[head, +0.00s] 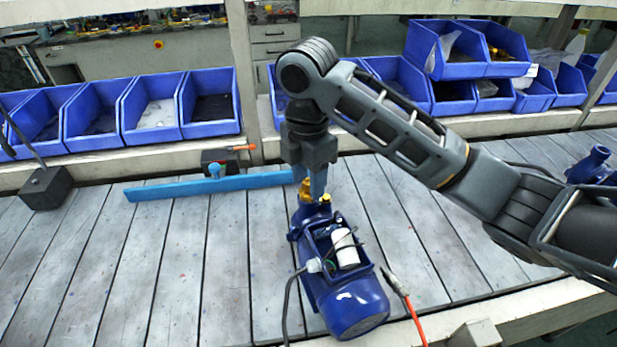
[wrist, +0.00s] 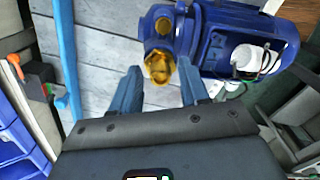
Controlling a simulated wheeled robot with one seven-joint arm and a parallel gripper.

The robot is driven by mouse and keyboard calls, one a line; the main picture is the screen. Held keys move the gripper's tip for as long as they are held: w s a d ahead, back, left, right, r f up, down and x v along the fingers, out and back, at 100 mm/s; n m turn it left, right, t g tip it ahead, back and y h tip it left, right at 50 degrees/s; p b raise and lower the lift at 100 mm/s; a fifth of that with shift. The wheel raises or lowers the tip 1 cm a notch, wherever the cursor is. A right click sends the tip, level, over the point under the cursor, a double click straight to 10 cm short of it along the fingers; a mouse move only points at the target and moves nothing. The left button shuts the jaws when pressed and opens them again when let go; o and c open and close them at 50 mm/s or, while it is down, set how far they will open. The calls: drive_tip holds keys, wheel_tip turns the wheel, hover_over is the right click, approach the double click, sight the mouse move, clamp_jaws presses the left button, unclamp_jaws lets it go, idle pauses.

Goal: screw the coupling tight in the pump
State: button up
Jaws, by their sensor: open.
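The blue pump (head: 340,275) lies on the slatted table, its motor end toward the front edge. The brass coupling (head: 306,190) sits at the pump's far end, and I cannot tell how deep it is seated. My gripper (head: 317,188) points down at the coupling and partly hides it in the head view. In the wrist view the coupling (wrist: 160,66) shows just beyond and between the fingertips of my open gripper (wrist: 160,85). The pump (wrist: 235,45) fills the upper right there. The jaws hold nothing.
A blue bar (head: 215,186) lies across the table left of the pump. A black block with an orange lever (head: 222,160) is behind it. Blue bins (head: 150,112) line the back.

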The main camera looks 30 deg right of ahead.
drive_tip(key=shift+n+b, duration=0.45)
drive_tip(key=shift+n, duration=1.25)
clamp_jaws()
